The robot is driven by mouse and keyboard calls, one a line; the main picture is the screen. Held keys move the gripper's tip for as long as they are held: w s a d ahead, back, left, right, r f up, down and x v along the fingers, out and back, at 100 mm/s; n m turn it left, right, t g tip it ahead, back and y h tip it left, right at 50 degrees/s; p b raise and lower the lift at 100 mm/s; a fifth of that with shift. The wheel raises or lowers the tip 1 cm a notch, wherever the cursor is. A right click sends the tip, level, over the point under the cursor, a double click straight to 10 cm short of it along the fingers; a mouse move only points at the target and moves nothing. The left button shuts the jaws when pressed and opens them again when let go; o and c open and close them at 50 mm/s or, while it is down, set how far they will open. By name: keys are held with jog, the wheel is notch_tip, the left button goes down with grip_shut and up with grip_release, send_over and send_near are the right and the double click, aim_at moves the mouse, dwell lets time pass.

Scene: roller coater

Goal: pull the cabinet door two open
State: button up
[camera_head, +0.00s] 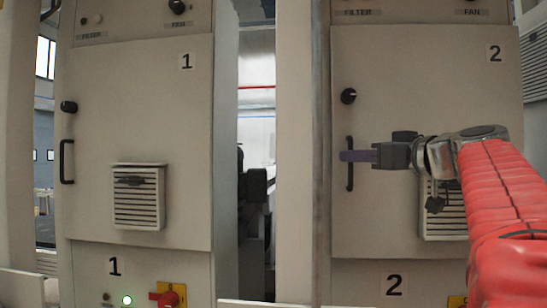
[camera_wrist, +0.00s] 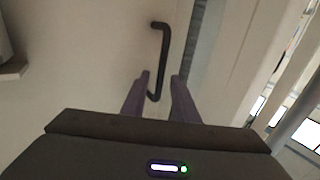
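Cabinet door two (camera_head: 370,225) is a beige panel marked "2" on the right in the head view. It looks shut. Its black vertical bar handle (camera_head: 350,182) is near its left edge, below a round black knob (camera_head: 348,96). My gripper (camera_head: 346,156) reaches in from the right, its purple fingers across the handle's middle. In the wrist view, the handle (camera_wrist: 164,50) runs down between the two fingers (camera_wrist: 160,80), which are apart with gaps on both sides. Whether either finger touches the handle cannot be told.
Cabinet door one (camera_head: 110,220) stands on the left with its own handle (camera_head: 66,162). A beige post (camera_head: 293,150) and a gap separate the cabinets. A louvred vent (camera_head: 450,225) sits on door two beneath my arm.

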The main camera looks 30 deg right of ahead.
jog(key=shift+w, duration=0.35)
jog(key=shift+c, duration=0.2)
grip_shut()
jog(key=shift+s, duration=0.1)
dwell(0.4)
